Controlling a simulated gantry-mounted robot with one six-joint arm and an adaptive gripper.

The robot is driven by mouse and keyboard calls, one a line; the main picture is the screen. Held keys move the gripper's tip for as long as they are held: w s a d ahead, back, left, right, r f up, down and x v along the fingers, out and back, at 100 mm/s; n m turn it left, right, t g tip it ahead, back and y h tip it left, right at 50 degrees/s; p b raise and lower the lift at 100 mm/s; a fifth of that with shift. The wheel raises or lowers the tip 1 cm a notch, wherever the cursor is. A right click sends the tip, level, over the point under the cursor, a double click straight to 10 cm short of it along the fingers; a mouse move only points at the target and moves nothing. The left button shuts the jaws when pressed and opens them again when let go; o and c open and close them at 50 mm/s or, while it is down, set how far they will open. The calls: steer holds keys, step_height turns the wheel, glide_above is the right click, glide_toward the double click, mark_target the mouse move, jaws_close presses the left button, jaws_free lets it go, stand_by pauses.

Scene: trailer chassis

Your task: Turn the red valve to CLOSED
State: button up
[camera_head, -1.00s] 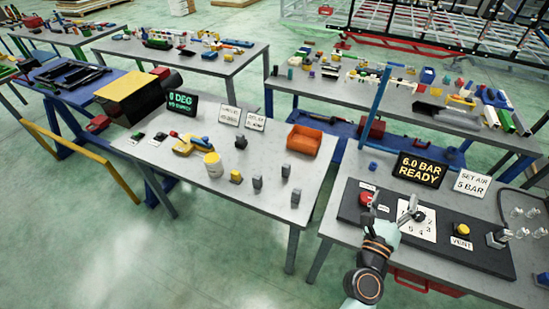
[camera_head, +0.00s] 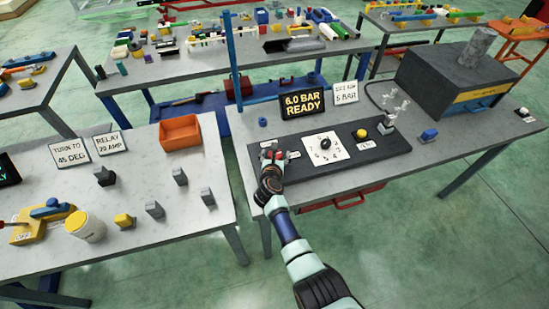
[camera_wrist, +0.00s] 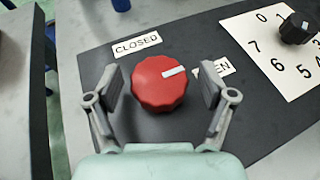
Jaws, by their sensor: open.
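The red valve (camera_wrist: 158,84) is a round knob with scalloped edges on a dark panel (camera_wrist: 95,65). Its white pointer mark (camera_wrist: 174,72) points right and slightly up, toward the partly hidden OPEN label (camera_wrist: 222,66). The CLOSED label (camera_wrist: 138,43) is at its upper left. My gripper (camera_wrist: 162,92) is open, with one finger on each side of the valve and visible gaps between. In the head view my gripper (camera_head: 270,160) is over the panel's left end, and the valve is mostly hidden there.
A black dial (camera_wrist: 295,30) on a white numbered plate is to the right of the valve. A yellow VENT button (camera_head: 360,133) is farther right. Behind the panel stand a 6.0 BAR READY display (camera_head: 304,105) and a SET AIR 5 BAR sign (camera_head: 346,92).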

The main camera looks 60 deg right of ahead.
steer(key=shift+w+d+f, duration=0.1)
steer(key=shift+d, duration=0.15)
steer(key=c, duration=1.2)
